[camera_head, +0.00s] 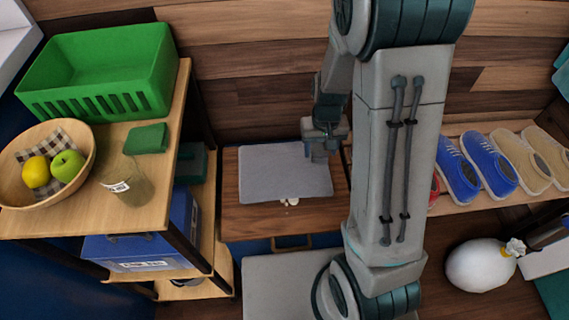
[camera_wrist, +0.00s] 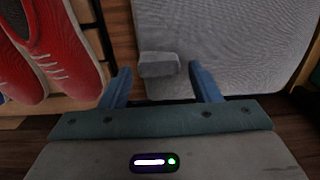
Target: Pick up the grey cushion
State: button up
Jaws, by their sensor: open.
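The grey cushion (camera_head: 285,172) lies flat on a low wooden cabinet in the head view. It fills much of the upper right of the wrist view (camera_wrist: 245,45), where a small raised grey block or tab (camera_wrist: 158,65) shows at its left part. My gripper (camera_head: 322,150) is above the cushion's right side, pointing down. In the wrist view my gripper (camera_wrist: 160,75) has its two fingers apart, one on each side of the tab. I cannot tell whether the fingers touch it. Part of the cushion's right edge is hidden behind my gripper in the head view.
Red shoes (camera_wrist: 60,45) stand close left of my gripper in the wrist view. Blue shoes (camera_head: 458,172) and beige shoes (camera_head: 520,160) line the rack at right. A wooden shelf (camera_head: 185,130) with a green crate (camera_head: 105,75) stands left. Small pale bits (camera_head: 290,201) lie at the cushion's front edge.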

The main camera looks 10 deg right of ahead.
aim_at(320, 154)
notch_tip(320, 154, down, 4)
jog(key=shift+w+d+r+b, duration=0.1)
jog(key=shift+w+b, duration=0.05)
jog(key=shift+b, duration=0.5)
jog(key=c, duration=1.2)
jog(key=shift+r, duration=0.1)
